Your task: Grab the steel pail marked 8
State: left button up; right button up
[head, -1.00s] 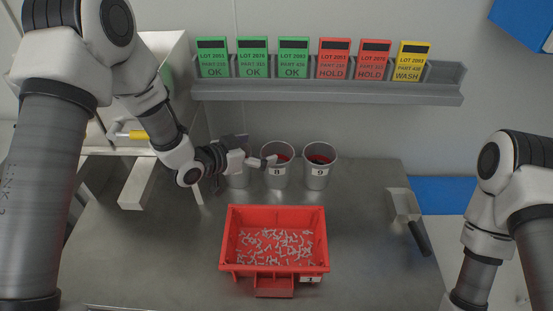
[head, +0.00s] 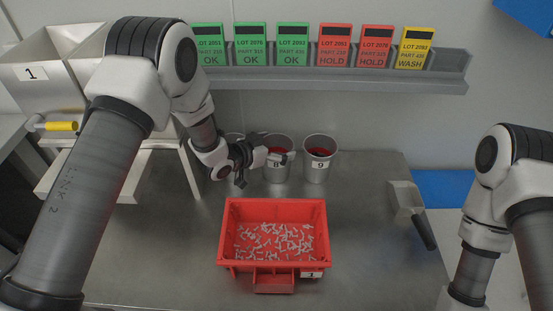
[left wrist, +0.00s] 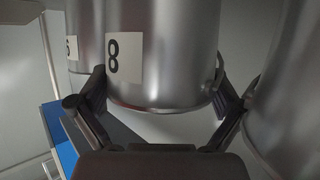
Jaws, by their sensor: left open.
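The steel pail marked 8 (head: 277,172) stands on the steel table, in a row with the pail marked 9 (head: 318,164) on its right and another pail (head: 233,136) on its left, mostly hidden by my left gripper. Pails 8 and 9 show red inside. My left gripper (head: 270,154) is open at pail 8. In the left wrist view, pail 8 (left wrist: 170,60) lies between the two open fingers (left wrist: 158,97), which reach along both its sides. I cannot tell whether they touch it. My right gripper is out of view.
A red bin (head: 273,205) of small pale parts stands in front of the pails. A scoop (head: 406,199) with a dark handle lies at the right. A grey rack (head: 340,80) of coloured cards runs behind.

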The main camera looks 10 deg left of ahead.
pick_arm(q)
jog(key=c, duration=1.3)
